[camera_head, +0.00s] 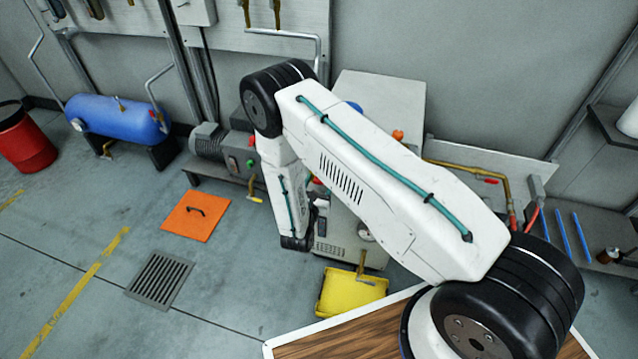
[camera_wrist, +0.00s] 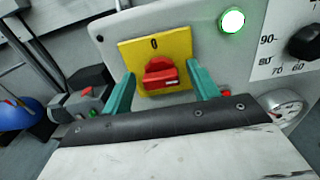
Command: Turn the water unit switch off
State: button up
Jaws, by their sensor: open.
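The water unit's grey panel (camera_wrist: 206,38) fills the upper wrist view. A yellow plate (camera_wrist: 128,52) on it bears a red rotary switch (camera_wrist: 160,76), with a "0" printed above the switch. The red handle looks roughly crosswise; I cannot tell its exact setting. A round lamp (camera_wrist: 232,21) on the panel glows green. My gripper (camera_wrist: 161,74) is open, with one teal finger on each side of the red switch; I cannot tell whether they touch it. In the head view my arm hides the gripper and much of the unit (camera_head: 385,98).
A black knob (camera_wrist: 304,43) with a temperature scale and a round gauge (camera_wrist: 283,108) are to the right. The head view shows a yellow tray (camera_head: 335,294) below the unit, an orange floor hatch (camera_head: 190,225), a blue tank (camera_head: 115,118) and a red drum (camera_head: 25,145).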

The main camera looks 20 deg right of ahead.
jog(key=shift+w+d, duration=0.15)
jog(key=shift+w, duration=0.05)
jog(key=c, duration=1)
